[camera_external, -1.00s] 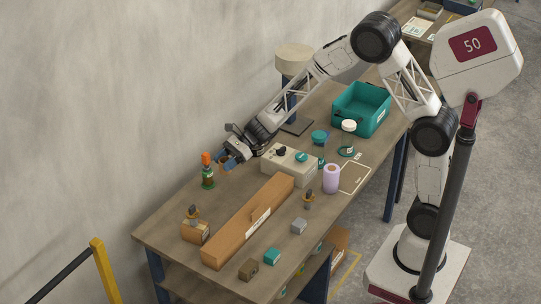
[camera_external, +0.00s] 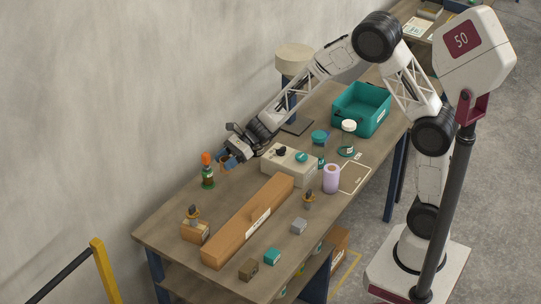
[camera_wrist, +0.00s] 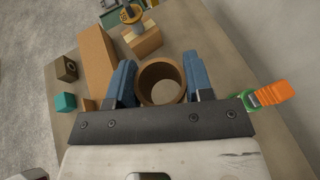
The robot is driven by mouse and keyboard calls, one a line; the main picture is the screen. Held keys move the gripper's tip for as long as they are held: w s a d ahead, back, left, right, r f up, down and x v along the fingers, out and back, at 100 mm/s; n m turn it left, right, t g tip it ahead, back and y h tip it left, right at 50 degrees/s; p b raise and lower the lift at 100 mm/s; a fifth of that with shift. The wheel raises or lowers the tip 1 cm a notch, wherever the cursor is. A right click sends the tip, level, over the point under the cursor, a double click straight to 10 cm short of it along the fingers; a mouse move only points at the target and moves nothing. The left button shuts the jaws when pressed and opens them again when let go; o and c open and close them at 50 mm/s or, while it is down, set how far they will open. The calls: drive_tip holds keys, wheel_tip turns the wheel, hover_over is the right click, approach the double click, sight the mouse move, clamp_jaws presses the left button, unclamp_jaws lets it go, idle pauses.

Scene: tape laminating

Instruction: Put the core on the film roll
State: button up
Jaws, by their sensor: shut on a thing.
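The core, a brown hollow ring (camera_wrist: 145,89), sits between the blue fingers of my gripper (camera_wrist: 160,82) in the wrist view. My gripper is shut on it, and the wood tabletop shows through the hole. In the external view my gripper (camera_external: 230,158) is over the far left side of the bench, close to the orange-capped green bottle. The core is mostly hidden there. A lilac roll (camera_external: 331,179), which looks like the film roll, stands upright to the right of my gripper, apart from it, beyond the beige box.
The orange-capped bottle (camera_external: 207,172) is close by. A white-lidded jar (camera_external: 348,139), a teal bin (camera_external: 374,95) and small blocks stand around.

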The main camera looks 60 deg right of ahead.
drive_tip(key=s+d+r+m+t+h, duration=0.1)
drive_tip(key=s+d+m+t, duration=0.1)
drive_tip(key=s+d, duration=0.5)
drive_tip(key=s+d+r+m+t, duration=0.1)
drive_tip(key=s+d, duration=0.2)
drive_tip(key=d, duration=0.7)
drive_tip(key=m+t+h, duration=0.3)
drive_tip(key=m+h, duration=0.1)
hover_over(331, 168)
drive_tip(key=shift+f, duration=0.45)
drive_tip(key=shift+f, duration=0.1)
drive_tip(key=shift+t, duration=0.3)
drive_tip(key=shift+f, duration=2.1)
drive_tip(key=shift+f, duration=0.1)
drive_tip(key=shift+f, duration=1.7)
drive_tip(key=shift+f, duration=0.15)
drive_tip(key=o, duration=0.9)
